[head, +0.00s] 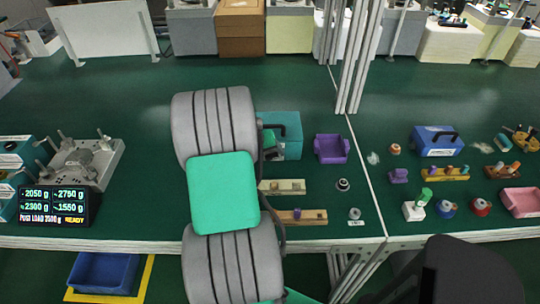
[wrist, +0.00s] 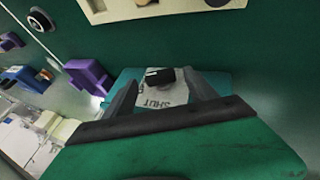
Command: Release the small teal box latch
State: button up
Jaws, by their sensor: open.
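The teal box (head: 292,124) stands on the green bench just right of my arm in the head view, with a black handle on it. In the wrist view the teal box (wrist: 216,80) lies beyond my gripper (wrist: 160,80). The gripper's two grey fingers are apart. Between them shows a small black latch (wrist: 159,73) beside a pale plate marked SHUT (wrist: 158,96). I cannot tell whether a finger touches the latch. In the head view my arm hides the left part of the box and most of the gripper.
A purple bin (head: 331,149) stands right of the box. Two strips with small parts (head: 283,186) lie nearer the bench's front edge. A metal post (head: 357,60) rises behind. A display (head: 55,205) and grey fixture (head: 84,160) are left. Bench between fixture and arm is clear.

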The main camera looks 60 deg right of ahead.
jog(key=shift+d+f, duration=0.3)
jog(key=shift+f, duration=0.3)
jog(key=shift+c, duration=0.5)
jog(key=c, duration=1.3)
jog(key=shift+s+d+m+t+y+b, duration=0.1)
jog(key=shift+s+m+t+y+b, duration=0.15)
jog(key=shift+t, duration=0.3)
jog(key=shift+s+d+m+t+y+b, duration=0.15)
jog(key=shift+t+y+b, duration=0.15)
jog(key=shift+t, duration=0.25)
jog(key=shift+a+t+y, duration=0.1)
jog(key=shift+t+y, duration=0.45)
jog(key=shift+t, duration=0.25)
